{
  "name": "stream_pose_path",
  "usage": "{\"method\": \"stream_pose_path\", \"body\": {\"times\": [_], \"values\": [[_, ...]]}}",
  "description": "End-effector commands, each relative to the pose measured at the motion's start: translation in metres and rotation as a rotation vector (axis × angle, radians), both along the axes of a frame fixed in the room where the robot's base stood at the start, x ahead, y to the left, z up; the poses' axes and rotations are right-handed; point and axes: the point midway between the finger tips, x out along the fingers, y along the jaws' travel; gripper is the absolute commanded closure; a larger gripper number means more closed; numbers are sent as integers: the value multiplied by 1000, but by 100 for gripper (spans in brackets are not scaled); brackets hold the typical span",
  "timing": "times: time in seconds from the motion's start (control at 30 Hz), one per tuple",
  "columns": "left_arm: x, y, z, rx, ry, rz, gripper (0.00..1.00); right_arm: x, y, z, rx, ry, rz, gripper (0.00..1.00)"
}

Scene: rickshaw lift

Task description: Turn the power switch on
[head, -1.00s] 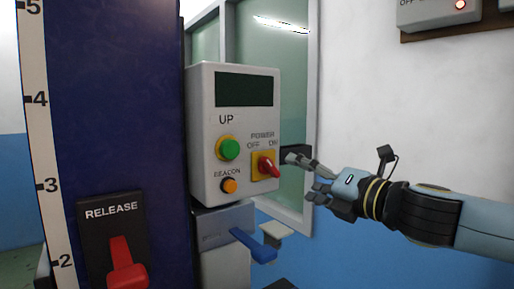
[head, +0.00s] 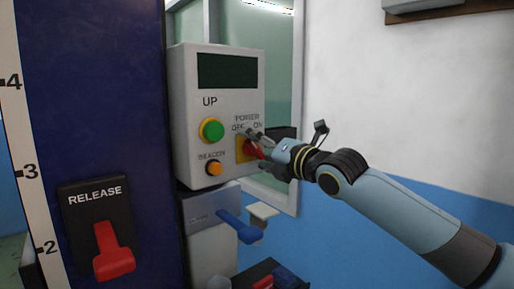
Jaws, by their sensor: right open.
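The power switch (head: 249,151) is a red knob on a yellow plate, low on the right of the grey control box, under the labels POWER, OFF and ON. My right gripper (head: 259,150) is open at the switch, with one finger above the red knob and the other below and to its right. The fingers hide part of the knob and labels, so I cannot tell which way it points or whether they touch it. My left gripper is out of view.
The control box (head: 217,96) has a dark screen (head: 227,71), a green UP button (head: 211,130) and an orange BEACON button (head: 213,169). A blue lever (head: 238,226) sticks out below. The red RELEASE lever (head: 112,250) is on the blue column at left.

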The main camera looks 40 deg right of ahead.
Motion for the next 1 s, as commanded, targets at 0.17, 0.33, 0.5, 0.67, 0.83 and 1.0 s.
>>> {"method": "stream_pose_path", "body": {"times": [0.17,0.33,0.5,0.67,0.83,1.0], "values": [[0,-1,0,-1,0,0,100,5,1,0,0,0,1,17],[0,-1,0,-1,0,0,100,5,1,0,-1,0,1,17],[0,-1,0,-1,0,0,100,5,1,0,-1,0,1,37],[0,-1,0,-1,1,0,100,5,1,0,-1,0,1,58],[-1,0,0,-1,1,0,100,5,1,0,-1,1,1,74],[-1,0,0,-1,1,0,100,5,1,0,13,2,1,74]]}}
